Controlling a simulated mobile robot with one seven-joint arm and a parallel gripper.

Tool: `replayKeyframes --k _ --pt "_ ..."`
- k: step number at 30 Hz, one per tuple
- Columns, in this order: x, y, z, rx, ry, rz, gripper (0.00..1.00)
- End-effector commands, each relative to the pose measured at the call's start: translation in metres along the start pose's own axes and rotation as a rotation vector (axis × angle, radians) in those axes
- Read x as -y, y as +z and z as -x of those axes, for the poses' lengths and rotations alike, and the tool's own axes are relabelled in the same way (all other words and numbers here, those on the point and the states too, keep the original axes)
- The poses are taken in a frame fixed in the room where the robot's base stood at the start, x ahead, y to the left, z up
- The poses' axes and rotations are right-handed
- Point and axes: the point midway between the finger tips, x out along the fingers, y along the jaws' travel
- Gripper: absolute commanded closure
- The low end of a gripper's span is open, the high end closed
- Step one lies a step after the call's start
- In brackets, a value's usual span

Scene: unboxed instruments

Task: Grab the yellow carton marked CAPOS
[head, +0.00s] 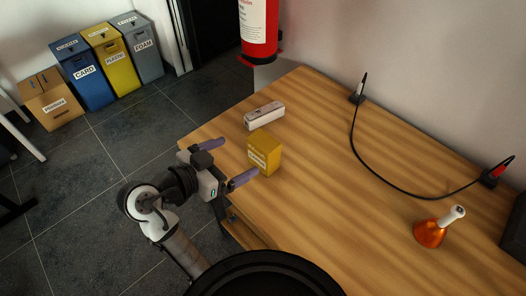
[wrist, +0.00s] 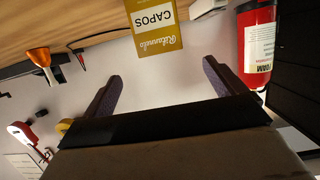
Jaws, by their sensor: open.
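The yellow carton (head: 265,153) stands on the wooden table near its left edge in the head view. In the wrist view the carton (wrist: 154,27) shows upside down at the top, with a white label reading CAPOS. My gripper (head: 226,162) is open, with its two purple fingers pointing toward the carton from the left. The fingers (wrist: 158,75) are empty in the wrist view, and the carton appears beyond their tips, roughly between them. In the head view the near fingertip is close to the carton; I cannot tell whether it touches.
A white box (head: 264,116) lies just behind the carton on the wooden table (head: 330,165). An orange flask-like object (head: 431,233) stands at the right, near a black cable (head: 377,177). A red fire extinguisher (head: 258,28) is behind the table. The table's middle is clear.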

Motion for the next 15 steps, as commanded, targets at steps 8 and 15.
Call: replayKeyframes --k 8,15 --pt "-0.001 -0.001 -0.054 0.0 0.003 0.001 0.05" --pt "0.001 0.0 -0.076 0.0 -0.002 0.002 0.05"
